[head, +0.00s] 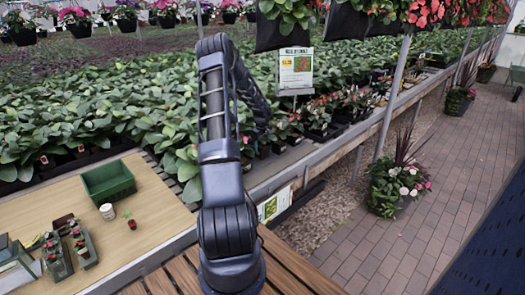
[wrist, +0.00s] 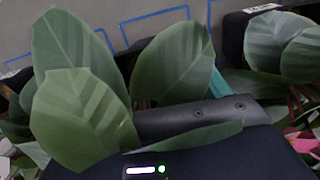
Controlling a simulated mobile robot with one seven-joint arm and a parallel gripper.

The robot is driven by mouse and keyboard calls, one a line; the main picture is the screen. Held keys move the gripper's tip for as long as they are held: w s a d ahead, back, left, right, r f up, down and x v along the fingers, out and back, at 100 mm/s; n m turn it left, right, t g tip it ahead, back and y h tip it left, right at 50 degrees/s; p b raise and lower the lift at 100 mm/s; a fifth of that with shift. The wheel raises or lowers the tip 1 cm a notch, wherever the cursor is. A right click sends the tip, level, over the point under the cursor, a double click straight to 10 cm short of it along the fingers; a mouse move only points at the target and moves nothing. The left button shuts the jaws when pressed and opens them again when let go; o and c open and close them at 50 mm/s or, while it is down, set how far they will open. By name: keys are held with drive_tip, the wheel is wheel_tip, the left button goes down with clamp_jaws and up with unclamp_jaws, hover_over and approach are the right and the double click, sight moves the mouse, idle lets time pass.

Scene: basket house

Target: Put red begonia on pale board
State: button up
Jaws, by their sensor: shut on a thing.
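In the head view my arm reaches over into the planting bed, and its end goes down among the leaves, so my gripper is mostly hidden there. In the wrist view my gripper (wrist: 195,121) is shut on a leafy plant (wrist: 80,120). Broad green leaves cover the fingertips, and I cannot tell the held plant's flower colour. Red-flowered begonias (head: 296,122) stand in dark pots along the bed's edge, right of my arm. A pale wooden board (head: 158,222) lies at lower left as a tabletop.
On the board are a green crate (head: 108,181), a small white pot (head: 107,211), a seedling (head: 131,223) and trays of small plants (head: 58,256). A sign (head: 295,70) stands behind the begonias. Hanging baskets (head: 285,20) are overhead.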

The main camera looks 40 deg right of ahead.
sight(262, 147)
drive_tip(key=shift+f, duration=1.35)
drive_tip(key=shift+f, duration=0.15)
drive_tip(key=o, duration=1.1)
